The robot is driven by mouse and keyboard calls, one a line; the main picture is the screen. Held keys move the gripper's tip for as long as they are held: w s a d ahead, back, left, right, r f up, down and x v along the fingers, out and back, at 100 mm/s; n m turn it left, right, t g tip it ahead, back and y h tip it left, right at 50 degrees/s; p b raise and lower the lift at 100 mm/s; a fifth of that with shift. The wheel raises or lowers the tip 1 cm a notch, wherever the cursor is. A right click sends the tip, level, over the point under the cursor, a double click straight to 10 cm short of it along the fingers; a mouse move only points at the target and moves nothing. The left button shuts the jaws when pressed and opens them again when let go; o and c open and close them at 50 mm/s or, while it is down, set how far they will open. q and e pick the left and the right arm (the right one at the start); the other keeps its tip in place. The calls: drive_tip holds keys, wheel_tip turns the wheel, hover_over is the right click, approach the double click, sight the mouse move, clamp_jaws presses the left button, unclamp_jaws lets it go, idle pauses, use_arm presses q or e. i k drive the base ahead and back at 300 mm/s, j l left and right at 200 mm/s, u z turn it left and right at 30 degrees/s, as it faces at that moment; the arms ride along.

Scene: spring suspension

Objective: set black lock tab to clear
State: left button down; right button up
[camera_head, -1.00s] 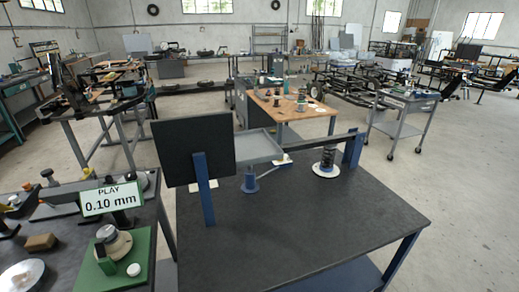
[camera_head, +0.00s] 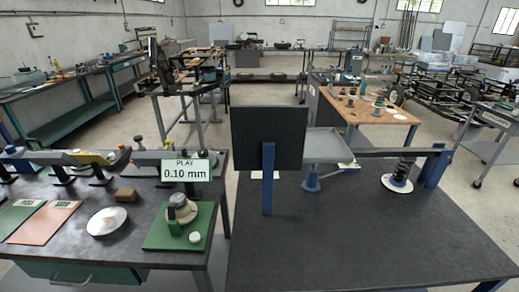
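I cannot make out a black lock tab or a clear setting at this size. A coil spring (camera_head: 403,168) stands upright on a round white base on the dark right bench (camera_head: 350,230). A long dark bar (camera_head: 390,153) runs beside it to a blue post (camera_head: 436,167). A black panel (camera_head: 269,138) on a blue upright stands at that bench's left side. On the left bench, a green plate (camera_head: 158,233) carries a round metal part (camera_head: 182,206), and a sign (camera_head: 185,171) reads "PLAY 0.10 mm". Neither of my grippers is in view.
A grey tray (camera_head: 327,146) on a blue stand is right of the panel. A brown block (camera_head: 125,195), a white dish (camera_head: 106,222) and an orange mat (camera_head: 44,224) lie on the left bench. A narrow gap separates the benches. The right bench's front is clear.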

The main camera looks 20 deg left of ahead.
sight(171, 211)
drive_tip(key=u, duration=1.35)
